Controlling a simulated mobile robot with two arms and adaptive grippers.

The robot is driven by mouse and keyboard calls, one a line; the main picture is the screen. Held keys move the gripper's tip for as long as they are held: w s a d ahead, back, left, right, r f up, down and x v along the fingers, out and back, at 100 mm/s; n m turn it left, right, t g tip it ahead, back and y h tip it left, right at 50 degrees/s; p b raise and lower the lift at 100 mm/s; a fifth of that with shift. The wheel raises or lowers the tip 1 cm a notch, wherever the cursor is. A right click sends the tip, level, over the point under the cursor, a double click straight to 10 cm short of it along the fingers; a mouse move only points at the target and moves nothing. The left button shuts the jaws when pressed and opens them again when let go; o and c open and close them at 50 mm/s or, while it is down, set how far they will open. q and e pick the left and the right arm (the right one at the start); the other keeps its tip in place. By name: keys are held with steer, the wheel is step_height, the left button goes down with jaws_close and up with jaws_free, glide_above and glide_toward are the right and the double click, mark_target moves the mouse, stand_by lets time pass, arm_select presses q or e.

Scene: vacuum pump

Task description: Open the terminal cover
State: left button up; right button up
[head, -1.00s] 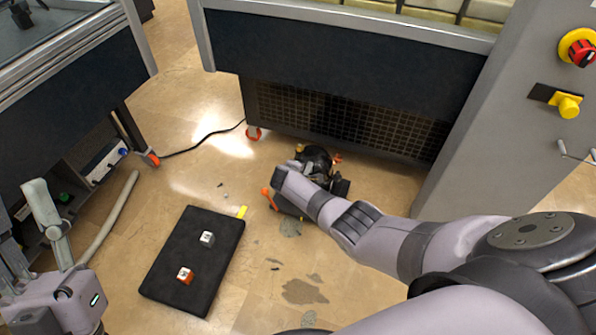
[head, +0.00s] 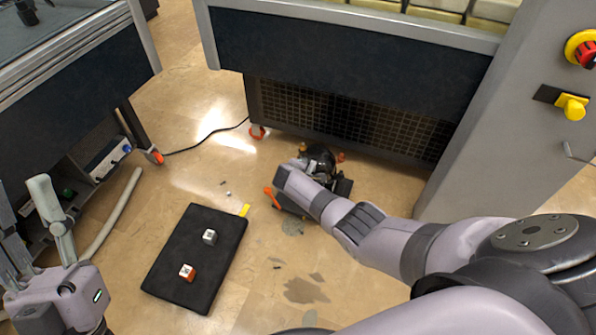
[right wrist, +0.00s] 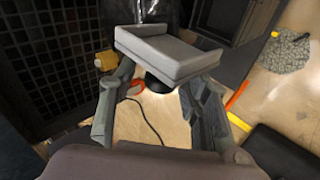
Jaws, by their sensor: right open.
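The vacuum pump (head: 320,156) sits on the floor in front of the cabinet, partly hidden by my right arm. In the right wrist view, a grey box-like part, seemingly the terminal cover (right wrist: 165,52), is at the top middle. My right gripper (right wrist: 158,82) is open, its fingers spread at either side of the cover's lower part. I cannot tell whether they touch it. The cover looks tilted; its hinge and latch are hidden. In the head view the right fingers are hidden behind my wrist. My left gripper (head: 32,225) is open and empty at the far left, away from the pump.
A black mat (head: 190,262) with two small blocks, one white (head: 209,237) and one orange and white (head: 187,272), lies left of the pump. The cabinet's grille (head: 345,125) is close behind the pump. A black cable (head: 205,138) and dark stains (head: 305,290) are on the floor.

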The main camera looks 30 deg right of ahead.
steer(key=v, duration=1.1)
steer(key=shift+s+r, duration=0.3)
steer(key=shift+a, duration=0.2)
